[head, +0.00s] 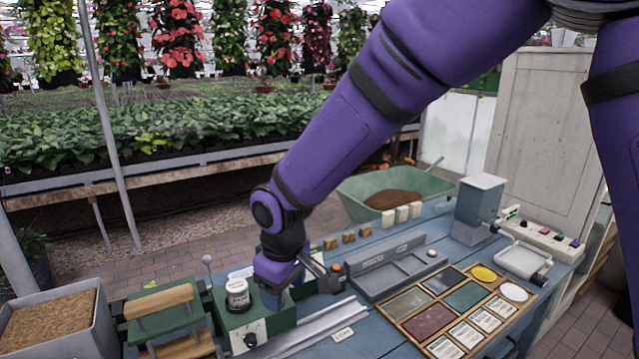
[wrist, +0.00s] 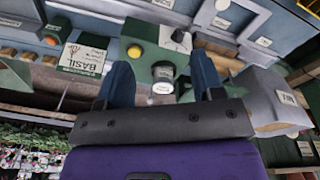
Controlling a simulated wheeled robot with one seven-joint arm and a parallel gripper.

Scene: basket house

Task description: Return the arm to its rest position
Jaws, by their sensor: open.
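My purple arm (head: 335,135) reaches down from the upper right to the workbench in the head view. My gripper (head: 276,303) is low over the green device, just right of a small white-labelled jar (head: 238,294). In the wrist view my gripper (wrist: 163,72) has its two blue fingers spread apart with nothing held between them. The jar also shows in the wrist view (wrist: 164,80), in the gap beyond the fingertips. The fingertips are partly hidden by the wrist in the head view.
A green device (head: 235,318) with a dial stands under the jar. A soil-filled box (head: 101,305) and a green stand with a wooden roller (head: 160,302) are on the left. A grey tray (head: 395,275), a sample board (head: 404,334) and a grey hopper (head: 480,203) occupy the right side.

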